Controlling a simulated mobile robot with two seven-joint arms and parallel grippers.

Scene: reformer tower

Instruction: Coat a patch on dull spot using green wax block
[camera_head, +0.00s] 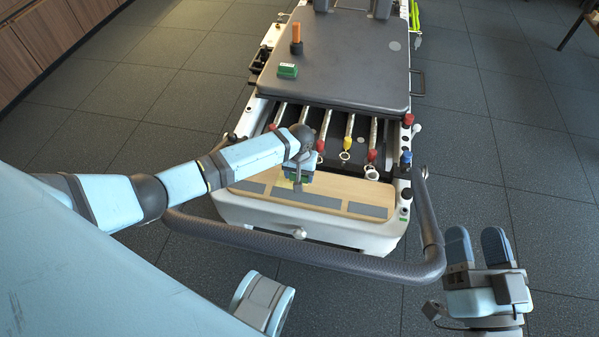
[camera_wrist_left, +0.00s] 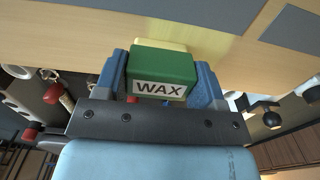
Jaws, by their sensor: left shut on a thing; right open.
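My left gripper (camera_head: 298,182) is shut on a green wax block (camera_wrist_left: 163,70), whose white label reads WAX in the left wrist view. The block is held at the light wooden board (camera_head: 335,191) at the front of the machine. I cannot tell whether it touches the wood. A pale yellow area (camera_wrist_left: 160,45) shows just behind the block. In the head view my arm hides most of the block. A round grey spot (camera_head: 394,45) lies on the dark padded carriage (camera_head: 350,72). I cannot tell whether it is the dull spot. My right gripper (camera_head: 477,244) is open and empty at the lower right.
Another green block with a white label (camera_head: 288,71) and an orange cylinder (camera_head: 297,34) stand on the carriage. Grey rectangles (camera_head: 368,209) line the board. Silver springs with coloured ends (camera_head: 348,130) lie behind it. A dark curved bar (camera_head: 330,260) crosses the front.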

